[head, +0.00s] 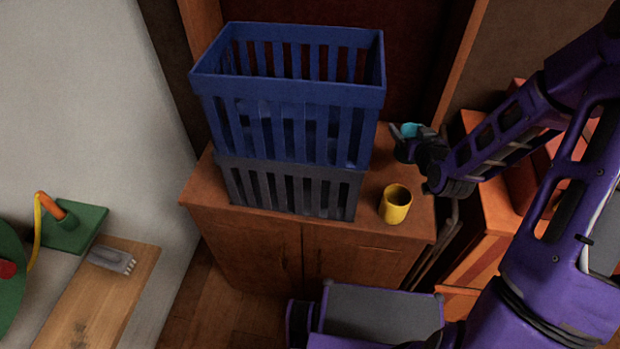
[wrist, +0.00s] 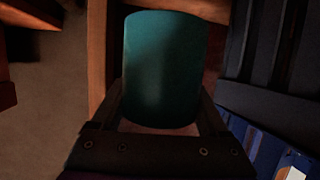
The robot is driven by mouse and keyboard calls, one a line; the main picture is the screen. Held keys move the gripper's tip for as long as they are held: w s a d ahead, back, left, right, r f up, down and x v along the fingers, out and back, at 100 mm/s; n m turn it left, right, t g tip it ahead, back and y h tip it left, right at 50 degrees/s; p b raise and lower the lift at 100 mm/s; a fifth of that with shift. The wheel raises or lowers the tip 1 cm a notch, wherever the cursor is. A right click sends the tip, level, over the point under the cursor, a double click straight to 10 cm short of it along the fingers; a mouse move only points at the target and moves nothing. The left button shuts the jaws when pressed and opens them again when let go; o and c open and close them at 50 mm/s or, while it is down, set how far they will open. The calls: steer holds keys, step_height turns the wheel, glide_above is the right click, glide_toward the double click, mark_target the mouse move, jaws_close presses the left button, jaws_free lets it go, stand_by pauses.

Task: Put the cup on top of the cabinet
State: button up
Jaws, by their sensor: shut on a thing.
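A teal cup (wrist: 160,62) is between the two fingers of my gripper (wrist: 161,112) in the wrist view, and the fingers are shut on it. In the head view only a small part of the teal cup (head: 410,130) shows beside my gripper (head: 403,138), near the back right of the cabinet top. I cannot tell whether the cup touches the top. The brown wooden cabinet (head: 255,243) has two doors. A yellow cup (head: 395,205) stands upright on its top, at the front right.
A blue slatted crate (head: 290,93) is stacked on a grey one (head: 290,190) on the cabinet's left and middle. Orange-brown boxes (head: 490,190) stand to the right. Free top is limited to the right side, around the yellow cup. A wooden bench (head: 95,300) is at lower left.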

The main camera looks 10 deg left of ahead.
steer(key=shift+w+d+n+y, duration=0.35)
steer(key=shift+w+n+y, duration=0.25)
steer(key=shift+y, duration=0.1)
steer(key=shift+d+n+g+y, duration=0.15)
steer(key=shift+n+g+y, duration=0.15)
step_height(320, 180, down, 10)
steer(key=shift+f+b, duration=0.1)
steer(key=shift+b, duration=0.55)
steer(key=shift+f, duration=0.1)
steer(key=shift+f+b, duration=0.1)
steer(key=shift+b, duration=0.2)
steer(key=o, duration=1.4)
steer(key=shift+c, duration=0.2)
steer(key=shift+r, duration=0.2)
